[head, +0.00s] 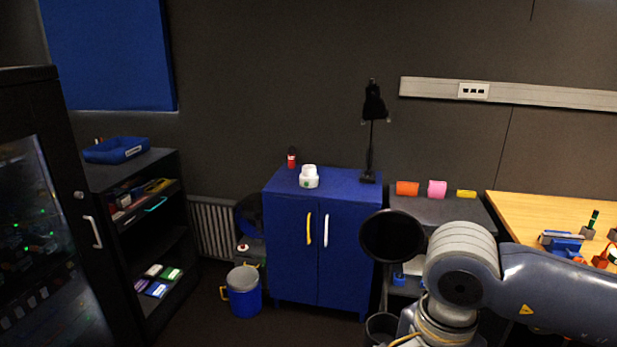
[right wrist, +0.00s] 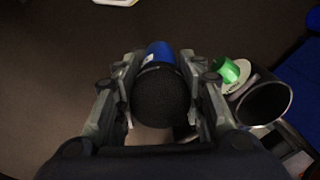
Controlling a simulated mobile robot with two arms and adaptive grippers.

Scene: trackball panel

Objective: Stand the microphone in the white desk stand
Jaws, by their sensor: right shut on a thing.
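The microphone (right wrist: 160,98) shows in the right wrist view, with a round black foam head toward the camera and a blue body behind it. My right gripper (right wrist: 161,72) is shut on it, one finger on each side, and holds it above the dark floor. In the head view my right arm comes in from the right, and I cannot make out its gripper or the microphone there. A small white object (head: 309,177) stands on the blue cabinet; I cannot tell whether it is the desk stand. My left gripper is in neither view.
The blue cabinet (head: 291,240) also carries a black lamp (head: 371,110) and a red bottle (head: 292,158). A wooden table (head: 520,210) is at right, dark shelves (head: 160,240) at left. A blue-and-white bucket (head: 243,292) stands on the floor. A green object (right wrist: 226,70) shows beside the right gripper.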

